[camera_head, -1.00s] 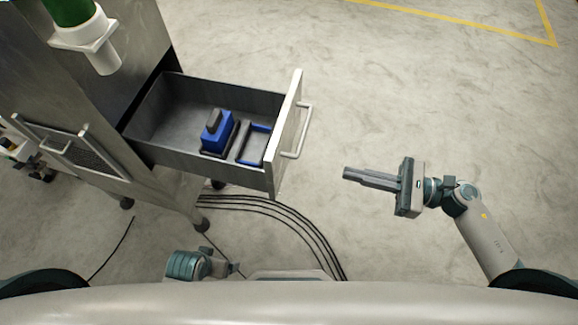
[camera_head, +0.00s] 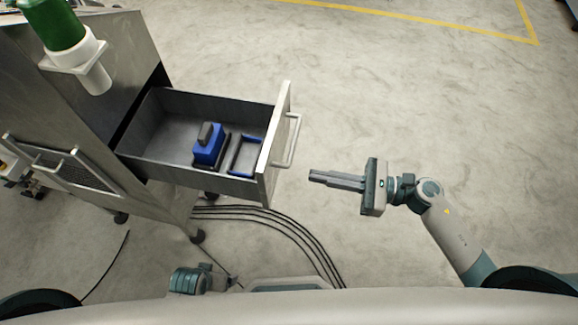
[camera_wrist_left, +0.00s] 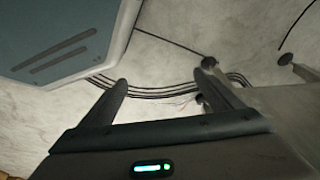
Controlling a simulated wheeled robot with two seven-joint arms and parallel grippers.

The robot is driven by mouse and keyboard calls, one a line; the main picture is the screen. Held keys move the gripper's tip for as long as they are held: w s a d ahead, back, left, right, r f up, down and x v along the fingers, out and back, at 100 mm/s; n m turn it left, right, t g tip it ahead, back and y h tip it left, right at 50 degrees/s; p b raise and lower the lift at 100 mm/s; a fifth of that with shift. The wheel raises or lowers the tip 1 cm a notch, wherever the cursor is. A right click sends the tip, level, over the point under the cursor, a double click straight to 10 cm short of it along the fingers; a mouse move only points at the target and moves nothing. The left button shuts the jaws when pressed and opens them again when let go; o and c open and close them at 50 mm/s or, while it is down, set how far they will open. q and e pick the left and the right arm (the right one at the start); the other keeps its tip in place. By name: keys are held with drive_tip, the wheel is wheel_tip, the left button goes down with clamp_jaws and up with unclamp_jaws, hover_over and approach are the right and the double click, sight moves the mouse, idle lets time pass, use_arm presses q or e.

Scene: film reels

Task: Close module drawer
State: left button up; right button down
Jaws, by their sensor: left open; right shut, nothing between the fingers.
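The module drawer (camera_head: 185,172) stands pulled out from the grey metal cabinet (camera_head: 95,85) in the head view. Its light front panel (camera_head: 277,145) carries a bar handle (camera_head: 292,141) facing right. Inside lie a blue module with a dark top (camera_head: 208,146) and a blue-edged holder (camera_head: 245,155). My right gripper (camera_head: 312,176) is shut and empty, just right of and a little below the handle, pointing left at the drawer front, apart from it. My left gripper (camera_head: 232,283) is low in the head view, mostly hidden; in the left wrist view its fingers (camera_wrist_left: 170,90) are open with nothing between them.
Several black cables (camera_head: 290,232) run across the floor below the drawer. A green cylinder in a white holder (camera_head: 55,25) is on the cabinet. A mesh panel with a handle (camera_head: 62,165) is at left. The floor right of the drawer is clear.

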use_arm(q)
wheel_tip(320, 180, down, 6)
drive_tip(key=s+p, duration=0.2)
drive_tip(key=shift+a, duration=0.4)
use_arm(e)
drive_tip(key=x, duration=0.8)
drive_tip(key=shift+a, duration=0.1)
drive_tip(key=shift+w, duration=0.1)
